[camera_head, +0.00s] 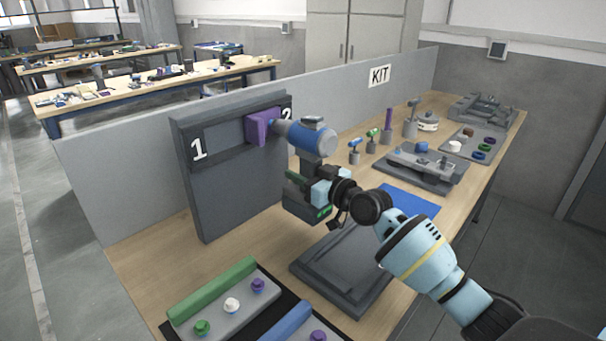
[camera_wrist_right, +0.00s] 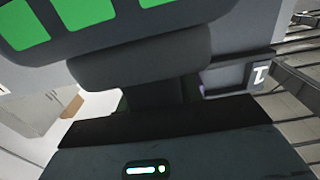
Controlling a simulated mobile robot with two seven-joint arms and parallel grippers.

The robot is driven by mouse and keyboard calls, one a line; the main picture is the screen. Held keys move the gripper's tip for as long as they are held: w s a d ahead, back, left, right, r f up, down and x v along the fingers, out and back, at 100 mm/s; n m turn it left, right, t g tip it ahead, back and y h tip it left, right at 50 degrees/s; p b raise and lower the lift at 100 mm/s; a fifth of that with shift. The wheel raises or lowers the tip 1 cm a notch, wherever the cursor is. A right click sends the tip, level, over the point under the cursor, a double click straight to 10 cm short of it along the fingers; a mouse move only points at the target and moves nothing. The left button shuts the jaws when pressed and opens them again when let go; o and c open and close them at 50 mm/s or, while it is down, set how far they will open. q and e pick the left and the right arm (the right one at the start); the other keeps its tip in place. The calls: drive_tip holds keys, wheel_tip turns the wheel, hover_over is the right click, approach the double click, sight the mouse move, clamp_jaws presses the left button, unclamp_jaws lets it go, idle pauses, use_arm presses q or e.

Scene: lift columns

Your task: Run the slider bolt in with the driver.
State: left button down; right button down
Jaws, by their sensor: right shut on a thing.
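The driver (camera_head: 310,138) has a blue and grey body, a dark handle and a battery base with green lights. My right gripper (camera_head: 308,186) is shut on its handle and holds it level. Its nose points left at the purple slider (camera_head: 257,127), which sits on the upright dark panel (camera_head: 230,190) near the number 2. A small blue spot shows where nose and slider meet; the bolt itself is mostly hidden, and I cannot tell if the tip is seated on it. My left gripper is out of view.
A tray with green, white and purple knobs (camera_head: 232,306) lies at the front left. A dark grey flat fixture (camera_head: 345,285) lies below the driver. Upright tools, a grey fixture (camera_head: 425,168) and a blue mat (camera_head: 410,202) are to the right. A grey partition runs behind.

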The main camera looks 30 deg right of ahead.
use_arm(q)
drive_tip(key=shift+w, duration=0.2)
use_arm(e)
drive_tip(key=shift+w+r, duration=0.1)
drive_tip(key=shift+r, duration=0.15)
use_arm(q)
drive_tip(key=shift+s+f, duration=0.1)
use_arm(e)
drive_tip(key=shift+w+a, duration=0.1)
drive_tip(key=shift+w, duration=0.1)
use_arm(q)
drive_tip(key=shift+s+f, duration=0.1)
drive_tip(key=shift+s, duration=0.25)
use_arm(e)
drive_tip(key=shift+s, duration=0.1)
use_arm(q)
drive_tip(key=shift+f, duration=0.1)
